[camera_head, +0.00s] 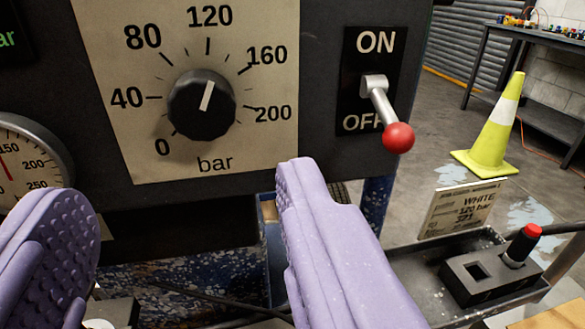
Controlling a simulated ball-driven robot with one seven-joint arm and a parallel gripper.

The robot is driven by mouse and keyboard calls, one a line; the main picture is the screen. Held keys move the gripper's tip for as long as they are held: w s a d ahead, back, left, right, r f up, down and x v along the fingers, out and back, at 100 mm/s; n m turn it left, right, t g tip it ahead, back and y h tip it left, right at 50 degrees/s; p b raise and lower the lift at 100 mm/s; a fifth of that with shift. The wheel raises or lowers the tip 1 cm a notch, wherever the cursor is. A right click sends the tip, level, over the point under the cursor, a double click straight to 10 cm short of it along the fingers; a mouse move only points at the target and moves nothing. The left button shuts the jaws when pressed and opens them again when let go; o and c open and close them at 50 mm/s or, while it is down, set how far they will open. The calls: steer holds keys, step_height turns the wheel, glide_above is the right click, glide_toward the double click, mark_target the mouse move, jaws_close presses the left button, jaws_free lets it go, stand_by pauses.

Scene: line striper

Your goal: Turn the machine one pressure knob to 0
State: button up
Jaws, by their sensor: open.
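The pressure knob (193,112) is a round black knob on a cream dial plate (122,75) marked 0 to 200 bar. Its white pointer line points up, close to 120 and tilted slightly toward 160. My gripper (180,225) is open, with two lilac padded fingers spread wide at the bottom of the view. The knob appears above and between the fingertips, and neither finger appears to touch it. Nothing is held between the fingers. The whole knob and its scale are in view.
Right of the dial is an ON/OFF lever with a red ball (398,138). A round gauge (30,155) is at left, partly cut off. A tray (400,275) with a card (460,207) and a red-topped part (524,245) is lower right. A yellow cone (490,140) stands behind.

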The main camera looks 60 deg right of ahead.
mark_target(204, 117)
steer(key=b+x, duration=0.1)
steer(key=x, duration=0.6)
steer(key=shift+w+d, duration=0.1)
steer(key=shift+d, duration=0.15)
steer(key=c, duration=1)
steer(key=shift+c, duration=0.2)
